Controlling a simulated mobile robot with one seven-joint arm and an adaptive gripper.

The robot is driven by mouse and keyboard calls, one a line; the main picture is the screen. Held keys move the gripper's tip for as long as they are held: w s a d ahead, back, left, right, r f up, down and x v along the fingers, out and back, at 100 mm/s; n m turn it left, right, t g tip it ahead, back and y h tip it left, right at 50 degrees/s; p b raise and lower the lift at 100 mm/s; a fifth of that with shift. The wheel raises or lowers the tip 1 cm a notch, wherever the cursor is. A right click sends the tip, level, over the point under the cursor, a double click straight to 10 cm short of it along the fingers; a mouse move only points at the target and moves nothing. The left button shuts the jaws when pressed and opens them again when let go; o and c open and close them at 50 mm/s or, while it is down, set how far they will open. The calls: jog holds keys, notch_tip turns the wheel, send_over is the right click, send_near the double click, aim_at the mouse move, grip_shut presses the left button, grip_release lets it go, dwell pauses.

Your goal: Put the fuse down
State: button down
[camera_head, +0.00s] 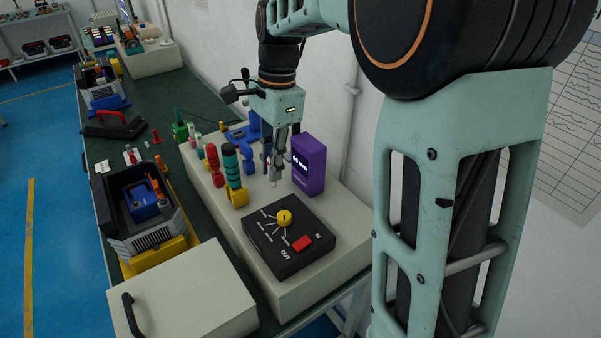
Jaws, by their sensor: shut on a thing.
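My gripper (276,168) hangs pointing down over the pale raised platform (212,225), just left of the purple box. Its fingers are shut on a small, thin, pale piece, which I take to be the fuse (273,176). The fuse is mostly hidden by the fingers. I cannot tell whether its lower end touches the platform.
The purple display box (308,165) stands close right of my gripper. A black box (291,238) with yellow knob and red button sits in front. Green-black (232,168) and red (214,165) ringed posts stand left. An open dark case (147,205) lies farther left.

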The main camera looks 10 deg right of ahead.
jog(key=d+f, duration=0.3)
jog(key=d, duration=0.1)
jog(key=w+d+f+p, duration=0.1)
jog(key=d+f, duration=0.2)
jog(key=d, duration=0.1)
jog(key=w+d+f+p, duration=0.1)
jog(key=d+f, duration=0.1)
jog(key=d, duration=0.2)
jog(key=shift+w+f, duration=0.2)
jog(key=shift+f, duration=0.2)
jog(key=shift+d+f, duration=0.15)
jog(key=shift+f, duration=0.8)
jog(key=shift+d+f, duration=0.15)
jog(key=shift+f, duration=0.75)
jog(key=shift+f, duration=0.15)
jog(key=c, duration=1.9)
grip_release()
jog(key=shift+c, duration=0.2)
